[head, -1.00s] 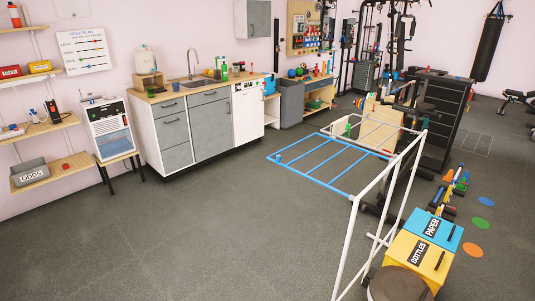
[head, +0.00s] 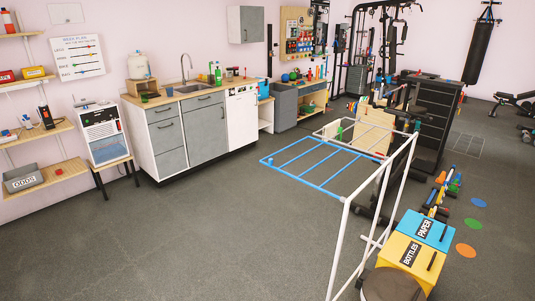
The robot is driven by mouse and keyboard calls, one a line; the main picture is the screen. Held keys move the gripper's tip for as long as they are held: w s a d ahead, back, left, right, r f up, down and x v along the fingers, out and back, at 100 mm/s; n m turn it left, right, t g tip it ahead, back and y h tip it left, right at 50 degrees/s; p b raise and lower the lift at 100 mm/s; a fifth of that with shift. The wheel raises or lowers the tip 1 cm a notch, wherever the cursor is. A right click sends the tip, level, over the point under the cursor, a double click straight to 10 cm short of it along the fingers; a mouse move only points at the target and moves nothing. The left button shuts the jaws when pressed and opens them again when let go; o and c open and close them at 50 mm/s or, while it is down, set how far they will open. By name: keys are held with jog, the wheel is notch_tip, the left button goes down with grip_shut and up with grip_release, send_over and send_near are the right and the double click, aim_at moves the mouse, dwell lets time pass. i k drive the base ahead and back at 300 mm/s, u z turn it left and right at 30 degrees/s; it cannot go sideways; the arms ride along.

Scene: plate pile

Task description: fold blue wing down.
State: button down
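The blue wing (head: 301,165) is the ladder-like blue frame of a white drying rack (head: 339,245), right of centre in the head view. The wing sticks out to the left from the rack's top, roughly level and raised above the floor. A blue knob shows at its outer left corner. A white wing (head: 335,129) spreads on the far side, with pale cloths hanging there. The rack stands on white legs. My gripper is not in view.
Yellow and blue bins marked bottles (head: 409,257) and paper (head: 428,229) stand right of the rack. A grey counter with sink (head: 189,137) lines the back wall. Gym gear and a dark drawer cabinet (head: 428,116) stand behind. The floor (head: 150,240) at left front is open.

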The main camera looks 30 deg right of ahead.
aim_at(319, 188)
jog(key=z, duration=0.05)
jog(key=i, duration=0.95)
jog(key=u, duration=0.05)
